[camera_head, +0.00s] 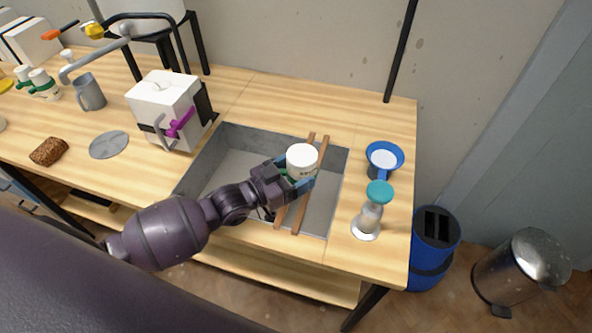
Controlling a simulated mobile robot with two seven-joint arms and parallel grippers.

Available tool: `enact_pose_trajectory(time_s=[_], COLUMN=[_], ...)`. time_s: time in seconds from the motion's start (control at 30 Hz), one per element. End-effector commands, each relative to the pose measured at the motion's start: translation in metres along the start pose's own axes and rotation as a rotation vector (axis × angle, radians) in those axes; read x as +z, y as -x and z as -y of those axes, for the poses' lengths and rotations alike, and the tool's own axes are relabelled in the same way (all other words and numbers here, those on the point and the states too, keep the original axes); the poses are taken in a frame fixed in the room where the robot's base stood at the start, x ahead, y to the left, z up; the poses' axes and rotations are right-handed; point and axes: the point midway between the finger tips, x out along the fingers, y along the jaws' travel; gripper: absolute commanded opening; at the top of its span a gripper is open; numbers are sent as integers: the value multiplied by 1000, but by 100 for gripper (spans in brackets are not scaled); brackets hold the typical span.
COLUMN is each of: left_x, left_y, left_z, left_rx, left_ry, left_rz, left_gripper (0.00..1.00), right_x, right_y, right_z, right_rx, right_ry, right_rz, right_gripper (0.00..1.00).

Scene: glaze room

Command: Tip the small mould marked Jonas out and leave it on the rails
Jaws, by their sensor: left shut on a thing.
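My left gripper (297,173) reaches in from the left and is shut on a small white mould (302,155) with some green low on its side. The mould is at the two wooden rails (323,152), which lie across the right part of a grey basin (233,134). I cannot tell whether it rests on the rails or is just above them. Its pale round end faces up towards me. No name on it can be read, and its lower part is hidden by the fingers. My right gripper is not in view.
Left are a white box-like machine (165,108), a grey disc (109,145), a brown sponge (48,151), a grey mug (90,92) and white-green pots (42,83).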

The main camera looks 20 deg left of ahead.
Motion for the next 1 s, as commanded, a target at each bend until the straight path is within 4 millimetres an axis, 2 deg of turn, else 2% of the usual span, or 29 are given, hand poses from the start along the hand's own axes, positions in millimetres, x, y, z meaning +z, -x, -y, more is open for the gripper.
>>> enact_pose_trajectory(time_s=[0.1,0.13,0.27,0.63,0.8,1.0], left_x=[-2,-2,-1,0,-30,-70], left_y=[0,0,0,0,0,0], left_z=[0,0,0,0,0,-1], left_rx=[0,0,0,0,1,1], left_ry=[0,0,0,1,-2,-2], left_rz=[-3,-3,-2,2,-3,-5], left_gripper=[31,79,99,100,100,100], right_x=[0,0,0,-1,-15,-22], right_y=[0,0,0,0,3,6], right_z=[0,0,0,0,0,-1], right_rx=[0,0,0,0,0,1], right_ry=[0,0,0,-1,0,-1], right_rz=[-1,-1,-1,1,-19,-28], right_gripper=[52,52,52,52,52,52])
